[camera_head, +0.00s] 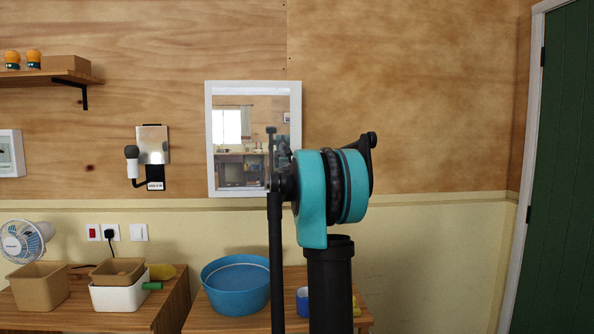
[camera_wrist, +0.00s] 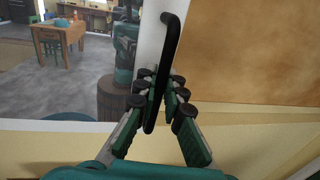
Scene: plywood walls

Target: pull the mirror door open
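The mirror door (camera_head: 240,122) has a white frame and hangs on the plywood wall in the head view, apparently lying flat and closed. My gripper (camera_head: 277,165) is in front of its right side, and my arm hides part of that edge. In the wrist view the mirror glass (camera_wrist: 70,92) fills the left side. The black bar handle (camera_wrist: 172,32) stands along its right edge. My gripper's fingers (camera_wrist: 163,82) lie on both sides of the handle, their tips close against it. They look shut on it, though contact is partly hidden.
A table below the mirror carries a blue basin (camera_head: 236,290) and a blue mug (camera_head: 303,301). A green door (camera_head: 555,170) is at the far right. The wall right of the mirror is bare.

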